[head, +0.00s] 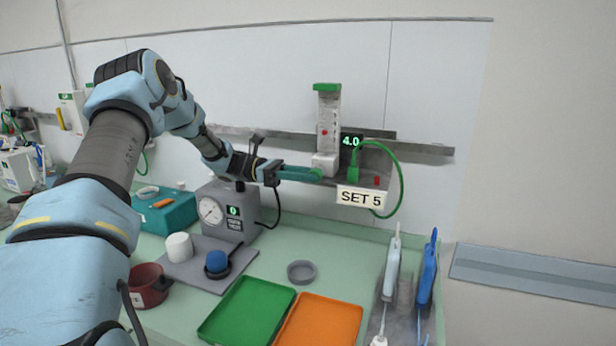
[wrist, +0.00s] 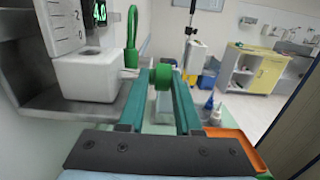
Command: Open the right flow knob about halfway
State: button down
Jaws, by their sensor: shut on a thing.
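A flowmeter (head: 328,125) with a green top, a clear scale tube and a white base stands on the wall rail. A red float shows in the tube. The display (head: 351,142) reads 4.0 and a sign (head: 361,199) reads SET 5. My gripper (head: 317,173) reaches in from the left to the flowmeter's base. The fingers partly hide the knob.
A green hose (head: 398,175) loops right of the flowmeter. Below, the counter holds a gauge box (head: 211,211), a green tray (head: 247,310), an orange tray (head: 320,322), a grey dish (head: 301,271) and a blue-handled tool (head: 428,270).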

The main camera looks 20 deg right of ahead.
jog(key=shift+s+a+f, duration=0.15)
jog(key=shift+s+f, duration=0.05)
jog(key=shift+f, duration=0.05)
dwell(0.3)
jog(key=c, duration=0.8)
grip_release()
jog(key=shift+r, duration=0.1)
jog(key=shift+c, duration=0.2)
jog(key=shift+o, duration=0.6)
jog(key=shift+w, duration=0.1)
jog(key=b+v, duration=0.4)
jog(key=v, duration=0.6)
jog(key=shift+w+a+b, duration=0.2)
jog(key=shift+a+b, duration=0.1)
jog(key=shift+b, duration=0.05)
